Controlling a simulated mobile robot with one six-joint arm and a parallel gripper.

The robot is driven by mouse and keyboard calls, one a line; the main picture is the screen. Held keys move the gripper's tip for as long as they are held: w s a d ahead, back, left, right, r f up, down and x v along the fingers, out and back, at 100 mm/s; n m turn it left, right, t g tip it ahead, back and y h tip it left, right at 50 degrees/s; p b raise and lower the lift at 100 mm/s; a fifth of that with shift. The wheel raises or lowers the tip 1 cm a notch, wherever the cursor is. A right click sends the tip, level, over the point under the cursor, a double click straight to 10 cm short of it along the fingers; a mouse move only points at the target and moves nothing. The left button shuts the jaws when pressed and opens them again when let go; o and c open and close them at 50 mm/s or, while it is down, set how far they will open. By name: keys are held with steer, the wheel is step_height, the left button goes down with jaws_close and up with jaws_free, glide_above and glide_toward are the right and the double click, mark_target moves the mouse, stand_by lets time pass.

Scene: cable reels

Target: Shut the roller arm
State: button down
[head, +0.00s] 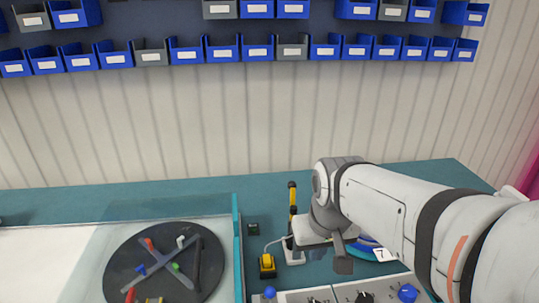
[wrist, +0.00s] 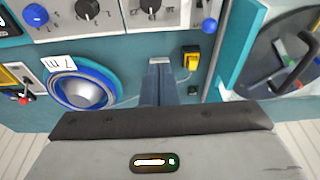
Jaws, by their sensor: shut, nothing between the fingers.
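The blue reel (wrist: 82,89) with a "7 m" tag is close to my fingers. A knobbed control panel (head: 330,295) lies at the front. A dark turntable (head: 125,270) with coloured pegs is left, behind a teal divider (head: 238,240). Bins (head: 185,50) hang on the wall.

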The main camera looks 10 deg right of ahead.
steer(key=w+r+n+p, duration=0.15)
steer(key=w+r, duration=0.25)
steer(key=w, duration=1.1)
steer(key=w+r+p, duration=0.2)
steer(key=w+r, duration=0.1)
steer(key=w, duration=1.3)
steer(key=p, duration=0.2)
glide_above(292, 200)
steer(key=w, duration=0.5)
steer(key=s+x, duration=0.2)
steer(key=x, duration=0.6)
steer(key=shift+f+y, duration=0.4)
steer(key=shift+f, duration=0.2)
steer(key=shift+s, duration=0.1)
steer(key=shift+a, duration=0.1)
